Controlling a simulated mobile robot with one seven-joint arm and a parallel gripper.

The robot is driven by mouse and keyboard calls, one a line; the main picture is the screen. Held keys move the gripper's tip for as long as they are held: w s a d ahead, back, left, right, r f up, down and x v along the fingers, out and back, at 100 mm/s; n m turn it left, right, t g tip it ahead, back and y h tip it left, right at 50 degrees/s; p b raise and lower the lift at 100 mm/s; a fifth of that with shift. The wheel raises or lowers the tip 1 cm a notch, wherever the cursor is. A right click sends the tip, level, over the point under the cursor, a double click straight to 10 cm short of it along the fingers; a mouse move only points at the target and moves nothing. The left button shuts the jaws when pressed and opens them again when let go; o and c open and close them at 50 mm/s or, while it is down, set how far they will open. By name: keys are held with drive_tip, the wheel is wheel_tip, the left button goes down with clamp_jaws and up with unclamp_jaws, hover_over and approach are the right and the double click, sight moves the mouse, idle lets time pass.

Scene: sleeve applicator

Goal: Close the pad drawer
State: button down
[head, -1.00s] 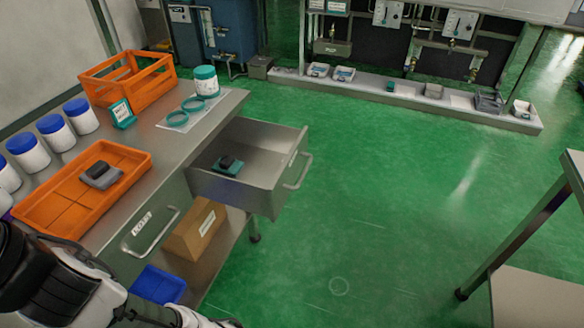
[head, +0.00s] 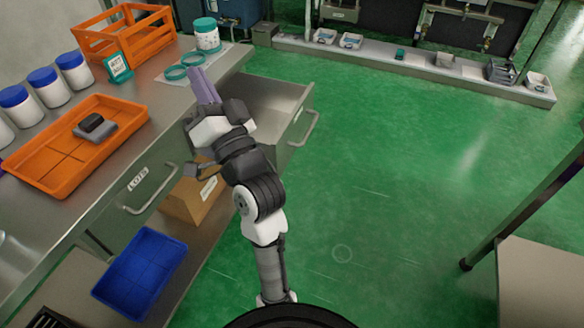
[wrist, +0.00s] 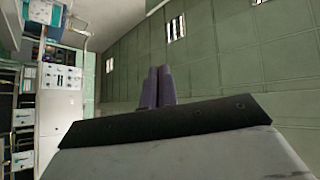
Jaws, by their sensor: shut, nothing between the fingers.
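The pad drawer (head: 270,97) is a grey metal drawer standing open at the far end of the bench. Its bar handle (head: 304,129) is on the right, on the outer face. My gripper (head: 203,85) is shut and empty, its purple fingers pointing up and away in front of the drawer's left part, as seen in the head view. I cannot tell whether it touches the drawer. My arm hides the drawer's left part and whatever lies there. In the wrist view my closed fingers (wrist: 157,87) point at a pale green panelled surface, with no drawer visible.
A closed drawer labelled LOTS (head: 150,190) is nearer on the bench. On top are an orange tray (head: 60,165), white jars with blue lids (head: 75,72) and an orange crate (head: 125,35). A blue bin (head: 140,270) sits below.

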drive_tip(key=w+d+f+m+g+h+b, duration=0.15)
drive_tip(key=d+f+m+h, duration=0.4)
drive_tip(key=d+f, duration=0.75)
drive_tip(key=s+d+f+m+g+h+b, duration=0.1)
drive_tip(key=s+d+f+m, duration=0.2)
drive_tip(key=d+f, duration=0.25)
drive_tip(key=s+d+f+m+g+b, duration=0.1)
drive_tip(key=s+d+f+m+b, duration=0.2)
drive_tip(key=f, duration=0.4)
drive_tip(key=p, duration=0.4)
approach(284, 151)
drive_tip(key=w, duration=0.5)
drive_tip(key=shift+w+a+m, duration=0.15)
drive_tip(key=shift+w+a, duration=0.05)
drive_tip(key=shift+a, duration=0.35)
drive_tip(key=shift+w+a+m, duration=0.1)
drive_tip(key=shift+w+a, duration=0.05)
drive_tip(key=shift+a, duration=0.4)
